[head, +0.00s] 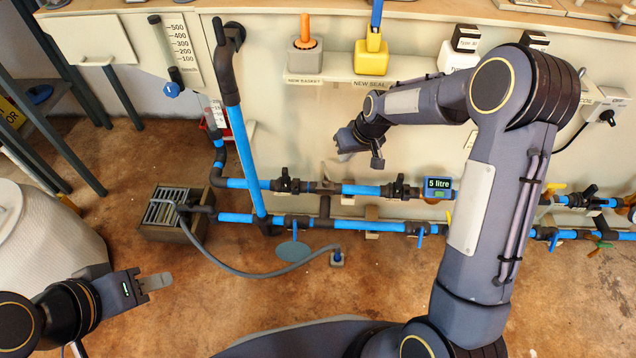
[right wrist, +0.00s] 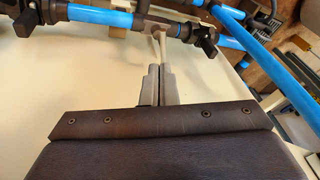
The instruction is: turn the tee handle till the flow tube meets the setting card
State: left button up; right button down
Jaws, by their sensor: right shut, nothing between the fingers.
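My right gripper (head: 344,154) reaches in front of the wall panel, above the upper blue pipe. In the right wrist view its fingers (right wrist: 160,48) are shut and empty, the tips close to a brown fitting (right wrist: 148,26) on the pipe. I cannot tell if they touch it. Dark handles (head: 286,181) and (head: 398,187) sit on the upper pipe; I cannot tell which is the tee handle. A tube (head: 160,38) stands beside a numbered scale card (head: 183,48) at the upper left. A small marked card (head: 219,114) is lower down.
A lower blue pipe (head: 370,226) runs below the upper one. A grey hose (head: 235,270) curves over the floor from a grated drain box (head: 160,213). A shelf (head: 345,82) holds a yellow block (head: 371,58) and a grey block (head: 305,60). A "5 litre" display (head: 438,188) is right.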

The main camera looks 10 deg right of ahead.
aim_at(327, 177)
jog(key=b+x, duration=0.3)
jog(key=x, duration=0.7)
jog(key=shift+f+b, duration=0.15)
jog(key=shift+b, duration=0.2)
jog(key=shift+a+m+t+h+p, duration=0.4)
jog(key=shift+m+p, duration=0.4)
jog(key=shift+m, duration=0.5)
jog(key=shift+s+a+m+h+p, duration=0.15)
jog(key=shift+a+m+h+p, duration=0.2)
jog(key=shift+m+p, duration=0.5)
jog(key=shift+a+m+h+p, duration=0.2)
jog(key=shift+m+p, duration=0.15)
jog(key=shift+m, duration=0.3)
jog(key=shift+a+m+h+p, duration=0.2)
jog(key=shift+m+p, duration=0.1)
jog(key=shift+m, duration=0.3)
jog(key=shift+a+m+h+p, duration=0.25)
jog(key=shift+m+p, duration=0.2)
jog(key=shift+m, duration=0.2)
jog(key=shift+a+m+h+p, duration=0.2)
jog(key=shift+m+p, duration=0.2)
jog(key=shift+m, duration=0.25)
jog(key=shift+d, duration=0.15)
